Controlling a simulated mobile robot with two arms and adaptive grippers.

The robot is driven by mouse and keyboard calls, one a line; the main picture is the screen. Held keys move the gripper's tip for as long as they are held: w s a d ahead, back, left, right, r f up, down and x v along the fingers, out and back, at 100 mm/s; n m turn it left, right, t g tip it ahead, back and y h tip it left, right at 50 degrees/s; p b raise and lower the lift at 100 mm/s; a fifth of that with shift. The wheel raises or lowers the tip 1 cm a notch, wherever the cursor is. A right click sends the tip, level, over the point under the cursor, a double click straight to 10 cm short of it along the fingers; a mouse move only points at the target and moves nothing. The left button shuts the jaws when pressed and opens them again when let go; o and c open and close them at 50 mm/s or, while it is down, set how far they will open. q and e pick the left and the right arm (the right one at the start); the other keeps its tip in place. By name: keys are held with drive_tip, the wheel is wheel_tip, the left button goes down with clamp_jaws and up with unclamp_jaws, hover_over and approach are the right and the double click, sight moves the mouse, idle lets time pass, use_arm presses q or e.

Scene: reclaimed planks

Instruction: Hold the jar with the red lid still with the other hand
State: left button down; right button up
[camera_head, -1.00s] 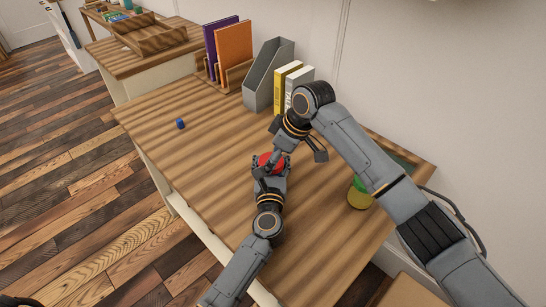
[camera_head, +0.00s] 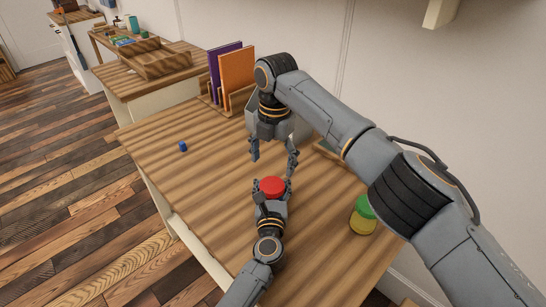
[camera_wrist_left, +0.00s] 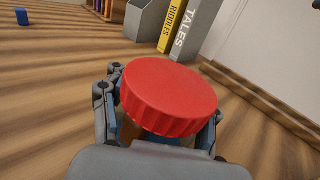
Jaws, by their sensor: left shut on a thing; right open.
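The jar with the red lid (camera_head: 272,186) stands on the wooden desk, its body mostly hidden by my left gripper. In the left wrist view the red lid (camera_wrist_left: 168,95) fills the middle, between the two fingers. My left gripper (camera_head: 270,194) is shut on the jar, below its lid. My right gripper (camera_head: 274,165) is open and empty, pointing down just behind the red lid, with its fingers spread. It appears apart from the lid.
A jar with a green lid (camera_head: 363,215) stands at the right of the desk (camera_head: 190,185). A small blue block (camera_head: 183,146) lies at the left. Purple (camera_head: 226,68) and orange (camera_head: 237,73) folders stand at the back. The left of the desk is mostly clear.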

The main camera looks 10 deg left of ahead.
sight(273, 185)
drive_tip(key=shift+r+n, duration=0.45)
drive_tip(key=shift+n, duration=0.25)
drive_tip(key=shift+f, duration=0.1)
drive_tip(key=shift+f, duration=3.95)
drive_tip(key=shift+c, duration=0.5)
drive_tip(key=shift+d, duration=0.1)
drive_tip(key=c, duration=1.1)
drive_tip(key=m, duration=0.3)
drive_tip(key=shift+s+m, duration=0.15)
drive_tip(key=shift+m, duration=0.15)
drive_tip(key=o, duration=1.3)
